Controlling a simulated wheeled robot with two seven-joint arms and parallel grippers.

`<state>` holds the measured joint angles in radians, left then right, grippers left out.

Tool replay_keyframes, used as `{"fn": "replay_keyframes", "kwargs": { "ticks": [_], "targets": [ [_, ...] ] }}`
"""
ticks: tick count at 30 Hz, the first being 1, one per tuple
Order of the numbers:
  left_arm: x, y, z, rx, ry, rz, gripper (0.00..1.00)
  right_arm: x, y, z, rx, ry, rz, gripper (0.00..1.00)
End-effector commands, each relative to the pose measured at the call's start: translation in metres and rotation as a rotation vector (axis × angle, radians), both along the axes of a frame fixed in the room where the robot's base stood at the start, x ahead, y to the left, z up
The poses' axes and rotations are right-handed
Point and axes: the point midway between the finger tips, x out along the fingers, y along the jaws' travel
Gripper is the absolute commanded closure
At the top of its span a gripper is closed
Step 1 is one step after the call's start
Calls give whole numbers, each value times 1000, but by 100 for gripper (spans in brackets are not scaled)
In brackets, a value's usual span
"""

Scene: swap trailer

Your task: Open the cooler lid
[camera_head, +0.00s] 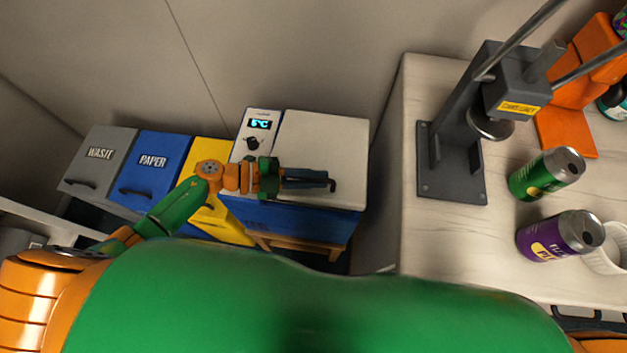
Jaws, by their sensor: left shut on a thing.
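The cooler (300,222) is a blue box on a wooden stand in the middle of the camera_head view. Its white lid (325,135) lies on top and looks down, with no clear gap. A control panel with a lit display (260,124) sits at its left. My left arm reaches in from the left, and my left gripper (308,180) is over the front part of the lid. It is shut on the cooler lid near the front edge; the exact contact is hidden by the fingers. My right gripper is out of view.
Waste (92,165), paper (155,163) and yellow (213,152) bins stand left of the cooler. At right, a pale counter (440,240) holds a grey can press (450,165), a green can (545,175) and a purple can (560,236). A wall is close behind the cooler.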

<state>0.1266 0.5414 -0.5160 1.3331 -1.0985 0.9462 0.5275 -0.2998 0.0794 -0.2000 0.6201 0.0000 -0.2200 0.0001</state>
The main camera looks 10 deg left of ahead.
Motion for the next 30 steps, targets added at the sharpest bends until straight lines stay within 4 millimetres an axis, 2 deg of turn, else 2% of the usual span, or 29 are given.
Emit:
{"fn": "replay_keyframes", "kwargs": {
  "ticks": [1,3,12,21,30],
  "targets": [
    [6,1,21,3,29,1,100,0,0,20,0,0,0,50],
    [12,0,32,1,83,0,100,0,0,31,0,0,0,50],
    [42,0,67,0,282,1,100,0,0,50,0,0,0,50],
    [60,0,84,-2,389,2,100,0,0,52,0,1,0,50],
    [64,0,86,-2,411,1,100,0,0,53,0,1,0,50]
  ]
}}
